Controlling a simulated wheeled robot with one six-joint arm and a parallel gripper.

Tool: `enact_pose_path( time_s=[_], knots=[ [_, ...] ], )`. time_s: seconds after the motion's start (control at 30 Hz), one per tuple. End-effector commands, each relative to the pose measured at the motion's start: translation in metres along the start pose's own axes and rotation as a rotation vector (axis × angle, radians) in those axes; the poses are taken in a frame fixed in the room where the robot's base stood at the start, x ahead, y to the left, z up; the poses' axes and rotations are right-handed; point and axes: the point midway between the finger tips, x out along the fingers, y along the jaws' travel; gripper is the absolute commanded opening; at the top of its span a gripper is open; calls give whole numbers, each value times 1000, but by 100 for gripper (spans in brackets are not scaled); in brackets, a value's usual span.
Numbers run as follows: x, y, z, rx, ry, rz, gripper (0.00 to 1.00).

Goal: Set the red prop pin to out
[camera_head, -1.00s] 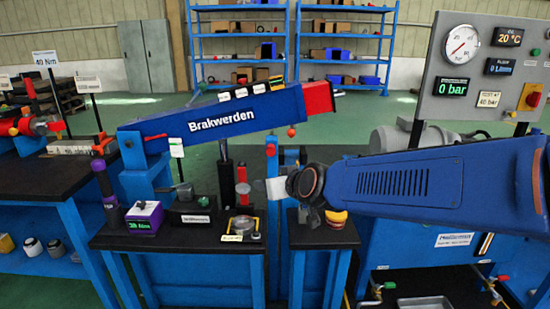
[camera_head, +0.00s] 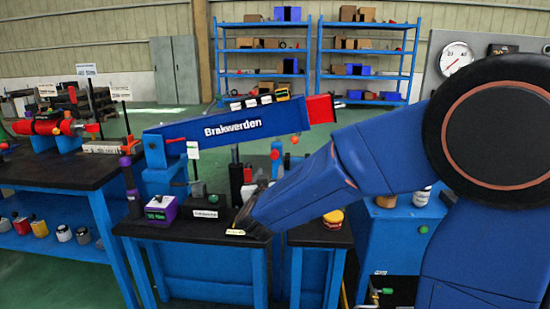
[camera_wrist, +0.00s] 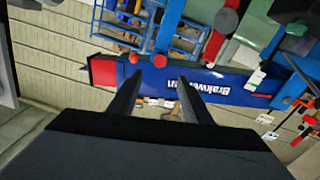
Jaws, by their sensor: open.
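A red knob (camera_head: 275,154) sits at the blue post (camera_head: 277,168) below the right part of the blue crane boom (camera_head: 235,124), and a second orange-red ball (camera_head: 295,140) is just to its right. I cannot tell for sure which of them belongs to the prop pin. In the wrist view, a round red end (camera_wrist: 160,60) and a smaller orange-red ball (camera_wrist: 134,57) show beyond the fingertips. My gripper (camera_wrist: 160,76) is open and empty, apart from both.
The black-topped bench (camera_head: 180,228) carries a purple box (camera_head: 161,211) with a green display and a dark labelled block (camera_head: 205,206). A second bench with a red device (camera_head: 52,126) is at left. Blue shelves (camera_head: 262,62) stand behind. The boom has a red end (camera_head: 320,108).

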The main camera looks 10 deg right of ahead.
Motion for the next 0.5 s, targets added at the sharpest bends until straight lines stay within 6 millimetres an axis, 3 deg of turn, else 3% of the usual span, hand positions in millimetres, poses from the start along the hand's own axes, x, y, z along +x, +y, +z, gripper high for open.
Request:
enact_pose_path(
  time_s=[0.5],
  knots=[
    [91,1,1,0,-1,1,45]
  ],
)
